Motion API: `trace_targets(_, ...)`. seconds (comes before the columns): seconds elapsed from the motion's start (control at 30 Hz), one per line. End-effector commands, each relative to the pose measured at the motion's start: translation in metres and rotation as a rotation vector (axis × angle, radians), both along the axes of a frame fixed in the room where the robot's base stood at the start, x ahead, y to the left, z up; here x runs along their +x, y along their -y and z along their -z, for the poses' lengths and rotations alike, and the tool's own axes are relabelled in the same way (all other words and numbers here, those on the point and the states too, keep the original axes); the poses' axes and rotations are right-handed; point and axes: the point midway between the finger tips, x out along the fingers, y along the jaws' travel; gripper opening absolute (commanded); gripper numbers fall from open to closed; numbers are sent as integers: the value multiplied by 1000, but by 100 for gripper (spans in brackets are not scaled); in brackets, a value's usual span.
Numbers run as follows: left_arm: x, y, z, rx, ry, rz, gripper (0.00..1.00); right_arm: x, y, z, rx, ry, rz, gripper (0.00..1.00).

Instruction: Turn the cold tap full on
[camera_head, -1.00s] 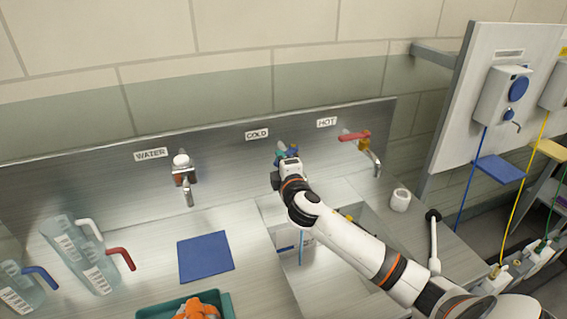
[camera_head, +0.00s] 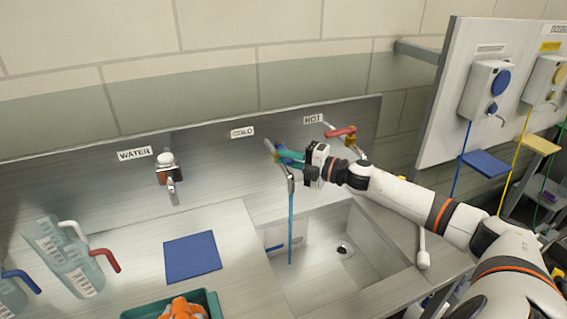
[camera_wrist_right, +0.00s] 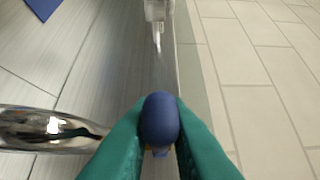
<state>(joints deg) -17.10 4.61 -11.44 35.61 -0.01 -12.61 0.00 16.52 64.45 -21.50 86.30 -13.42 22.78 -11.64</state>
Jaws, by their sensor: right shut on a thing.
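The cold tap (camera_head: 291,181) stands on the steel back panel under the label COLD (camera_head: 242,132). Its blue lever (camera_head: 281,149) is mostly hidden by my right gripper (camera_head: 290,156) in the head view. In the right wrist view the lever's rounded blue end (camera_wrist_right: 159,119) sits between my two teal fingers, which are shut on it. The gripper is to the right of the tap, with its fingers pointing left. A blue stream of water (camera_head: 290,225) falls from the spout into the sink (camera_head: 322,268). My left gripper is not in view.
The hot tap's red lever (camera_head: 340,132) is close behind my right wrist. A WATER tap (camera_head: 168,178) is further left. A blue mat (camera_head: 192,257), clear jugs (camera_head: 75,268) and a teal tray (camera_head: 208,303) are on the left counter.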

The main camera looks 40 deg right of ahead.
Motion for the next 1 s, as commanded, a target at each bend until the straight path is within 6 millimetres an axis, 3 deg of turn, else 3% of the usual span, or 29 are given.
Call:
trace_targets(0.7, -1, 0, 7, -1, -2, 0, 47, -1, 5, 0, -1, 2, -76, 0)
trace_targets(0.73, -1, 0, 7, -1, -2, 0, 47, -1, 5, 0, -1, 2, -76, 18)
trace_targets(0.83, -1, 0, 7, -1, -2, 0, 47, -1, 5, -1, -1, 2, -75, 34)
trace_targets(1.0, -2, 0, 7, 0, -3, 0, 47, -1, 5, 0, -1, 2, -75, 36)
